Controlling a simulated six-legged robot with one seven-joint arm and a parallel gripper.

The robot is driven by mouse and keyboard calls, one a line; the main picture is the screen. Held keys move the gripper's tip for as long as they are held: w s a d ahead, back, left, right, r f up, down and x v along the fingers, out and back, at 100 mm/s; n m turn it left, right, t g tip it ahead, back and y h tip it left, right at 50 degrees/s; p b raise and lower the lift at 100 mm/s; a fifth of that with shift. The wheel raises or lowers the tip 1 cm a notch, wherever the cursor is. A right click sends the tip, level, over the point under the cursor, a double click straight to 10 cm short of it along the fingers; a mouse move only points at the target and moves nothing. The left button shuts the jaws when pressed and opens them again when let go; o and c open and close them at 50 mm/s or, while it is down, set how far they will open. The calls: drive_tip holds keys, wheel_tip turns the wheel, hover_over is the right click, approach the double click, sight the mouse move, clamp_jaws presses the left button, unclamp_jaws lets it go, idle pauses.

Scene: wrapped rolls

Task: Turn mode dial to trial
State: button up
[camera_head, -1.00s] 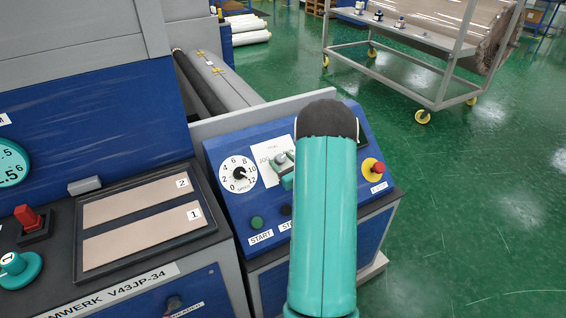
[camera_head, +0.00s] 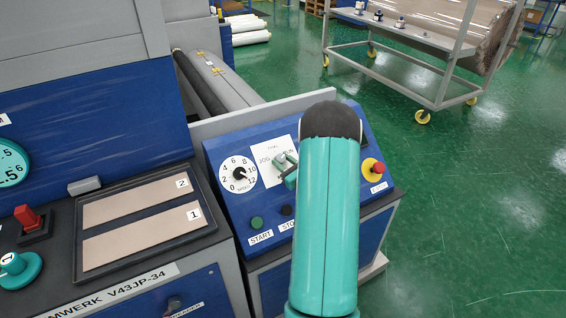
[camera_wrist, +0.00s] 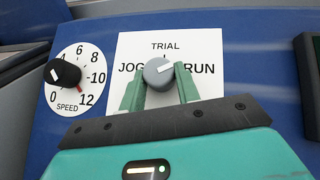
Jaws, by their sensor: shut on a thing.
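The mode dial (camera_wrist: 158,72) is a round grey knob with a white mark, on a white plate (camera_wrist: 208,48) lettered JOG at left, TRIAL at top and RUN at right. Its white mark points right and slightly up, nearer RUN than TRIAL. My gripper (camera_wrist: 160,80) is shut on the dial, one green finger on each side. In the head view, my gripper (camera_head: 288,171) shows at the blue panel beside my teal arm, which hides part of the plate.
Left of the plate is a black speed knob (camera_wrist: 63,73). The panel also has a green START button (camera_head: 257,222), a dark STOP button (camera_head: 287,211) and a red button on yellow (camera_head: 373,168). A wheeled rack (camera_head: 420,60) stands on the green floor.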

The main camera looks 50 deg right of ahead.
drive_tip(key=n+y, duration=0.2)
drive_tip(key=n+g+y, duration=0.1)
drive_tip(key=n+y, duration=0.1)
drive_tip(key=n, duration=0.1)
drive_tip(key=n+y, duration=0.2)
drive_tip(key=n, duration=0.1)
drive_tip(key=shift+d+r+g+y, duration=0.1)
drive_tip(key=shift+d+g+y, duration=0.2)
drive_tip(key=shift+d+g, duration=0.1)
drive_tip(key=n+g+y, duration=0.2)
drive_tip(key=n, duration=0.1)
drive_tip(key=n+g+y, duration=0.1)
drive_tip(key=n+g, duration=0.1)
drive_tip(key=n, duration=0.2)
drive_tip(key=shift+w+d+r+y, duration=0.15)
drive_tip(key=shift+d+r+y, duration=0.05)
drive_tip(key=shift+y, duration=0.2)
drive_tip(key=shift+g, duration=0.4)
drive_tip(key=o, duration=1)
drive_tip(key=v, duration=1.3)
drive_tip(key=shift+s+d+r, duration=0.15)
drive_tip(key=shift+s+d, duration=0.05)
drive_tip(key=shift+s, duration=0.1)
